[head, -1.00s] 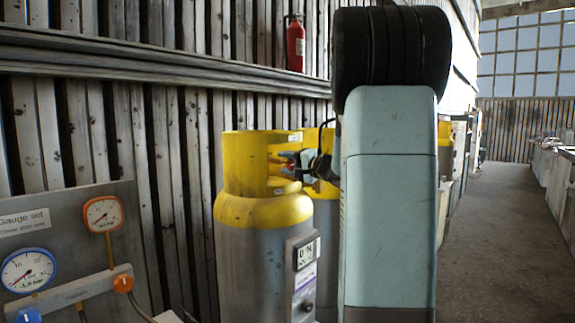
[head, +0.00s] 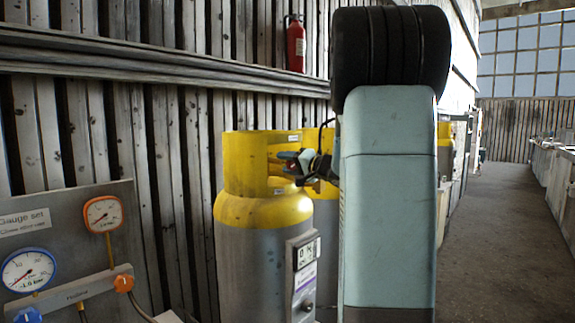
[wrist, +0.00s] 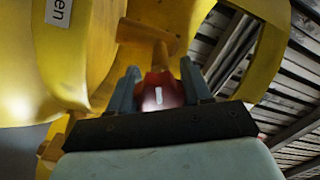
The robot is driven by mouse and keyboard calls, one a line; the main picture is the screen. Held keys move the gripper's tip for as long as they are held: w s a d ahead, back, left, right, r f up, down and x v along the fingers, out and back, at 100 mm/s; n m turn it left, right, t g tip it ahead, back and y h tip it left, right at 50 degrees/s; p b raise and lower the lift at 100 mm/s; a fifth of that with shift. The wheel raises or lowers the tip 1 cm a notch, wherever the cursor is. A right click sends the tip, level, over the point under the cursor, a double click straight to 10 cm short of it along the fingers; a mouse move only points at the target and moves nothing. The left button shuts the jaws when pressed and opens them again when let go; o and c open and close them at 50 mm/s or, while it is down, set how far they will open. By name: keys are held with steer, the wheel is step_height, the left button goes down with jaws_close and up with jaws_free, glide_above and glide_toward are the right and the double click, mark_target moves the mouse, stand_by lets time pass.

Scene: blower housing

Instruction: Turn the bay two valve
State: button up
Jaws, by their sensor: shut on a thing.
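A grey gas cylinder (head: 255,265) with a yellow collar (head: 245,160) stands at the centre of the head view. In the wrist view a red valve knob (wrist: 162,92) with a pale mark sits inside the yellow collar (wrist: 115,60), in front of a yellow stem. My gripper (wrist: 158,84) is shut on the knob, one finger on each side. In the head view my gripper (head: 290,160) reaches into the collar's opening from the right; the knob is mostly hidden there. I cannot read a bay number.
A gauge panel (head: 70,225) with dials and knobs stands at the left. A box with a small display (head: 303,255) is on the cylinder's front. A second yellow-collared cylinder (head: 325,205) stands behind. A fire extinguisher (head: 296,45) hangs on the wall. The aisle (head: 500,240) at right is clear.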

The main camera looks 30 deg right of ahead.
steer(key=o, duration=0.8)
steer(key=shift+d+f, duration=0.1)
steer(key=shift+f, duration=0.2)
steer(key=shift+c, duration=0.2)
steer(key=shift+o, duration=1.4)
steer(key=shift+r, duration=0.2)
steer(key=v, duration=1.3)
steer(key=shift+s, duration=0.35)
